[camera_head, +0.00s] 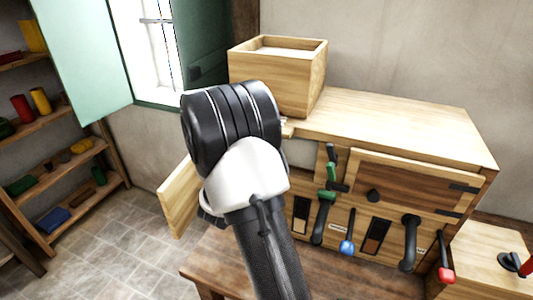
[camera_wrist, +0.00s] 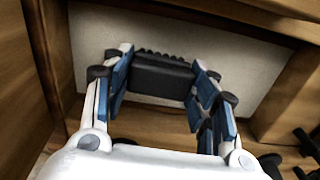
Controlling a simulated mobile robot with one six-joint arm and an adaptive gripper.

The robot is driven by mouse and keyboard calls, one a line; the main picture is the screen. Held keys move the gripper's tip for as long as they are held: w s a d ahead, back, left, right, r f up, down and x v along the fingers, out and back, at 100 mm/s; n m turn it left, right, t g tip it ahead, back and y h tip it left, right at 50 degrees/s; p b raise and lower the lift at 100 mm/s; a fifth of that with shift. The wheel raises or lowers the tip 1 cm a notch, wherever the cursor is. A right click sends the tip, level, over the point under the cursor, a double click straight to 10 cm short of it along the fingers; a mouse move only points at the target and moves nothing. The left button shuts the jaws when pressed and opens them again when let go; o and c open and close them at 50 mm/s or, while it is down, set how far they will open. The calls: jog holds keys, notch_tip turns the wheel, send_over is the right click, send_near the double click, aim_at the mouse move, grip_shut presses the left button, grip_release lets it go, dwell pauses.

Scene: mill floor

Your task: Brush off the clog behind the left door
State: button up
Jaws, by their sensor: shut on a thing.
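My gripper (camera_wrist: 162,62) is shut on a black brush (camera_wrist: 160,78), whose short bristles show along its far edge. The brush is in front of a pale surface (camera_wrist: 225,45) framed by wood; I cannot tell whether it touches. The left door (camera_head: 178,197) of the wooden cabinet (camera_head: 410,115) stands swung open in the head view. My arm covers most of the opening behind it and hides my gripper and the brush there. I cannot make out a clog in either view. The right door (camera_head: 410,185) is shut.
A wooden box (camera_head: 275,85) stands on the cabinet. A wooden bench (camera_head: 215,265) is below. Shelves (camera_head: 75,165) stand left, with clear floor between.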

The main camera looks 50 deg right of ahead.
jog(key=shift+w+a, duration=0.25)
jog(key=shift+w, duration=0.4)
jog(key=shift+w+a, duration=0.3)
jog(key=shift+w, duration=0.3)
jog(key=shift+w+a, duration=0.25)
jog(key=shift+w, duration=0.4)
jog(key=v, duration=0.6)
jog(key=shift+b, duration=0.35)
jog(key=v, duration=0.3)
jog(key=w+d+f+b, duration=0.2)
jog(key=d, duration=0.4)
jog(key=shift+w, duration=0.2)
